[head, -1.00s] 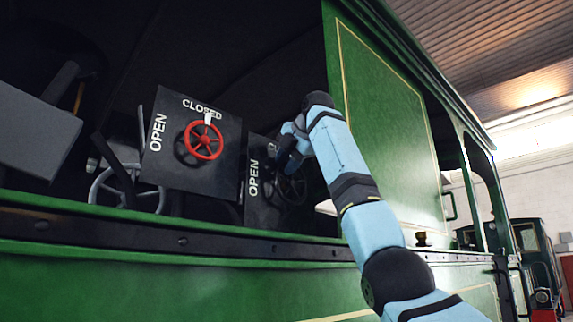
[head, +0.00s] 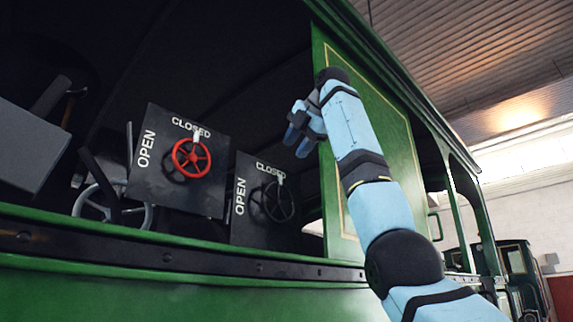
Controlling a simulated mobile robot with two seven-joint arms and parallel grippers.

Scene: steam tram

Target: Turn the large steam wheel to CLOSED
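Two wheels sit on dark panels in the green cab opening. The red wheel (head: 192,158) is on the left panel (head: 150,190); its white pointer (head: 196,137) is up at CLOSED. The black wheel (head: 279,203) is on the right panel (head: 243,222); its white pointer (head: 281,178) is also up at the CLOSED lettering. I cannot tell for certain which one is the large steam wheel. My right gripper (head: 297,143) is above the black wheel, apart from both wheels. Its fingers look spread and empty. My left gripper is not in view.
A grey spoked wheel (head: 93,212) and a dark lever stand at the lower left. A grey box (head: 30,145) is at the far left. The green cab sill (head: 190,262) runs below the panels, and a green side wall (head: 375,135) rises behind my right arm.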

